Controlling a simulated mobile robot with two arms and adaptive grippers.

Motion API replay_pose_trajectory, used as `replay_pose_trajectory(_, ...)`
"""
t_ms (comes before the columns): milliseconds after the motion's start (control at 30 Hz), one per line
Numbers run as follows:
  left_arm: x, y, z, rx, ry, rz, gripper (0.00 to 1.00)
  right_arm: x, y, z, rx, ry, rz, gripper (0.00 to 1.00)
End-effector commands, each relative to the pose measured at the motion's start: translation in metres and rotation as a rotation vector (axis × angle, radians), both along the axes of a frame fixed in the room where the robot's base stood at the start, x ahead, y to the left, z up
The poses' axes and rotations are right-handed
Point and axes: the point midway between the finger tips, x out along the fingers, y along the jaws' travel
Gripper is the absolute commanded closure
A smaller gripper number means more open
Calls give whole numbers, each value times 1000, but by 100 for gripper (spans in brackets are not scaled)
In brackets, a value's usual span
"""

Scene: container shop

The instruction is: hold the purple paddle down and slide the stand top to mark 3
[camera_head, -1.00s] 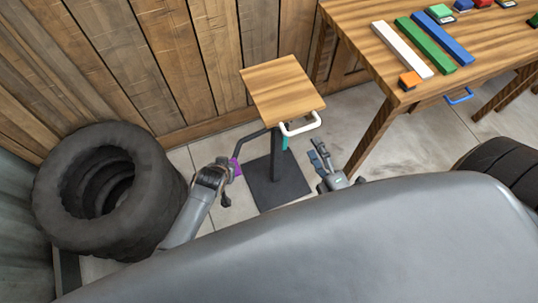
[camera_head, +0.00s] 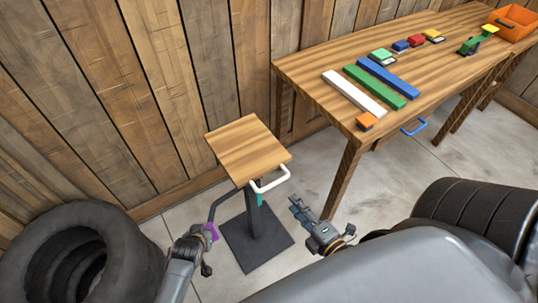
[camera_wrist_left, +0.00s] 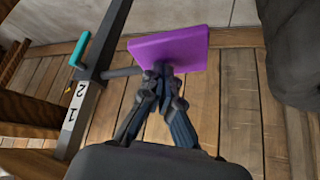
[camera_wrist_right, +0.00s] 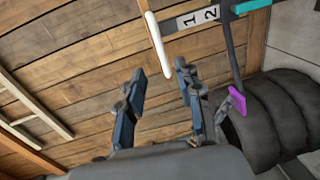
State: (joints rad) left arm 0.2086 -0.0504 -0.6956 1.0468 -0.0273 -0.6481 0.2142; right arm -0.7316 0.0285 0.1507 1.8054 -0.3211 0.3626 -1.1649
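The stand has a square wooden top (camera_head: 248,150) with a white handle (camera_head: 270,182) on its front edge, above a dark post and base plate (camera_head: 256,242). The purple paddle (camera_head: 211,232) is on a dark bent lever at the post's left. My left gripper (camera_wrist_left: 164,76) is shut, its fingertips against the paddle (camera_wrist_left: 175,46). My right gripper (camera_wrist_right: 160,78) is open and empty, below and in front of the white handle (camera_wrist_right: 157,44). Marks 1 and 2 show on the post's scale (camera_wrist_right: 200,18) beside a teal piece (camera_wrist_right: 252,5); mark 3 is not visible.
A black tyre stack (camera_head: 75,250) stands at the left, near my left arm. A wooden table (camera_head: 440,65) at the right bears coloured bars, small blocks and an orange bin (camera_head: 517,24). Another dark tyre (camera_head: 465,215) is at right. Plank wall stands behind the stand.

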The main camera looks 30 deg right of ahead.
Motion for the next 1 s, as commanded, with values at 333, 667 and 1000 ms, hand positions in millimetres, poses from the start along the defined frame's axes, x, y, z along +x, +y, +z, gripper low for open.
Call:
replay_pose_trajectory(333, -2, 0, -2, 1, 5, 0, 100, 13, 1, 4, 4, 52, -1, 65)
replay_pose_trajectory(667, -2, 0, -2, 2, 5, -1, 100, 78, 1, -10, 5, 51, -1, 65)
replay_pose_trajectory(1000, -2, 0, -2, 2, 5, -1, 100, 107, 1, -17, 4, 53, -2, 65)
